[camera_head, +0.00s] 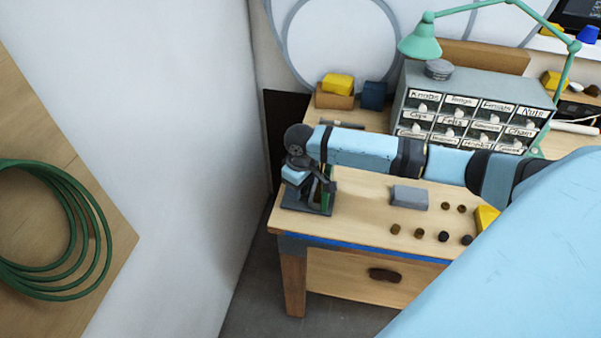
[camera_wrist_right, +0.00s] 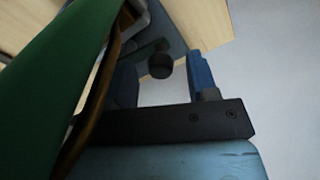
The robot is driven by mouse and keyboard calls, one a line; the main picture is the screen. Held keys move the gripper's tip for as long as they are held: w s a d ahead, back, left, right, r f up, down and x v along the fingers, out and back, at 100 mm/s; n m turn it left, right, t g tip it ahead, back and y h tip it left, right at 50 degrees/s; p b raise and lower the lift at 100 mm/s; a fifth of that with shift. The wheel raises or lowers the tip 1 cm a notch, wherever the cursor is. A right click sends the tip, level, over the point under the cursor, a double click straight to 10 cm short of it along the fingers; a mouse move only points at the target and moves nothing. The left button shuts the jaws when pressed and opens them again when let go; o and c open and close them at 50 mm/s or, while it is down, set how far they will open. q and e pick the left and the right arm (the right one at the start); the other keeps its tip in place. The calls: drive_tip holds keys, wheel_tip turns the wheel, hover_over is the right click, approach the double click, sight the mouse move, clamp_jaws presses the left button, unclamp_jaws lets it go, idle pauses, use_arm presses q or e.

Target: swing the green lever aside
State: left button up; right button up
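My right gripper (camera_head: 308,186) points down over a dark stand (camera_head: 293,207) at the left front corner of the workbench. Green parts (camera_head: 326,190) show beside the gripper; I cannot tell there which one is the lever. In the right wrist view a long green bar (camera_wrist_right: 50,75) runs close along the left side, with a brown edge. The right gripper (camera_wrist_right: 163,90) is open there, its two blue fingers apart. A dark round knob (camera_wrist_right: 160,65) shows between and beyond the fingers; contact cannot be told. My left gripper is out of view.
The wooden workbench (camera_head: 350,205) also holds a grey block (camera_head: 409,196), several small knobs (camera_head: 443,236) and a labelled drawer cabinet (camera_head: 467,115) behind my right arm. A white wall (camera_head: 205,130) stands left of the bench. A green hose coil (camera_head: 75,235) hangs at far left.

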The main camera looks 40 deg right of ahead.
wheel_tip(320, 180, up, 14)
drive_tip(key=b, duration=0.2)
idle(0.5)
drive_tip(key=shift+f, duration=0.15)
